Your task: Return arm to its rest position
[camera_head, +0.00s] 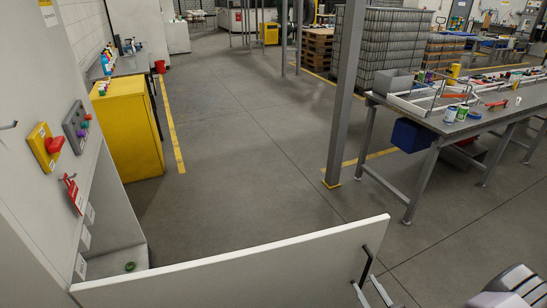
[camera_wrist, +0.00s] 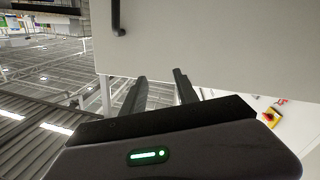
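My gripper (camera_wrist: 160,74) shows in the wrist view with its two dark fingers spread apart and nothing between them. In the head view its fingertips (camera_head: 364,281) show at the bottom edge, close to the black door handle (camera_head: 367,262). The wrist view shows the handle (camera_wrist: 117,18) beyond the fingers and apart from them. The white door (camera_head: 230,265) stands open across the bottom of the head view. It also fills much of the wrist view (camera_wrist: 220,45). Part of my arm (camera_head: 512,288) shows at the lower right.
The white cabinet (camera_head: 30,215) at left carries a red switch on a yellow plate (camera_head: 46,146) and a red tag (camera_head: 73,193). A green ring (camera_head: 130,266) lies inside. A yellow cabinet (camera_head: 130,128), a grey post (camera_head: 345,95) and a workbench (camera_head: 445,128) border clear floor.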

